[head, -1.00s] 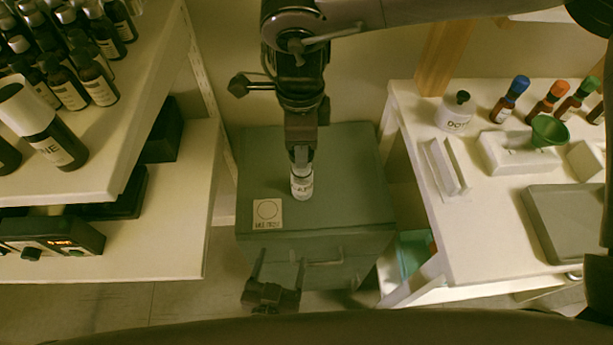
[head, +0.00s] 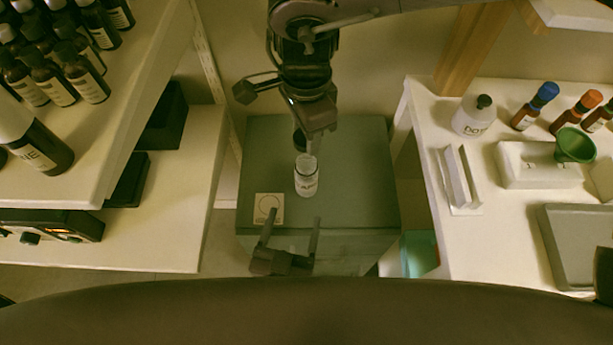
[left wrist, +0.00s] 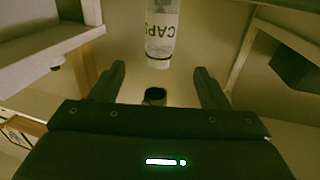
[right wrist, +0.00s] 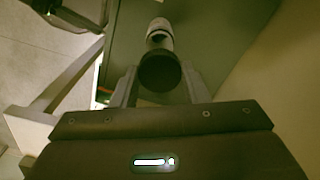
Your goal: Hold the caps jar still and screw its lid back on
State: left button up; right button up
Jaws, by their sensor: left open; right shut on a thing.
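The caps jar (head: 306,180), clear with a white label, stands upright and open on the green cabinet. Its label reads "CAPS" in the left wrist view (left wrist: 162,28), and it also shows in the right wrist view (right wrist: 159,30). My right gripper (head: 318,140) is shut on the dark round lid (right wrist: 160,72), held behind the jar in the head view and apart from it. The lid shows partly in the head view (head: 300,140). My left gripper (head: 290,228) is open and empty at the cabinet's front edge, short of the jar, its fingers pointing at it.
A square card with a circle (head: 269,208) lies left of the jar on the green cabinet (head: 365,180). A shelf of dark bottles (head: 60,75) stands left. A white table (head: 480,235) at right holds a white bottle (head: 474,116), a green funnel (head: 574,146) and dropper bottles.

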pick_arm(q)
jog(key=x, duration=1)
jog(key=shift+w, duration=0.25)
jog(key=c, duration=1.5)
pick_arm(e)
send_over(306, 156)
jog(key=s, duration=0.2)
jog(key=shift+w+f, duration=0.1)
jog(key=shift+f, duration=2.4)
jog(key=shift+f, duration=0.9)
pick_arm(q)
grip_shut()
pick_arm(e)
jog(key=shift+f, duration=0.55)
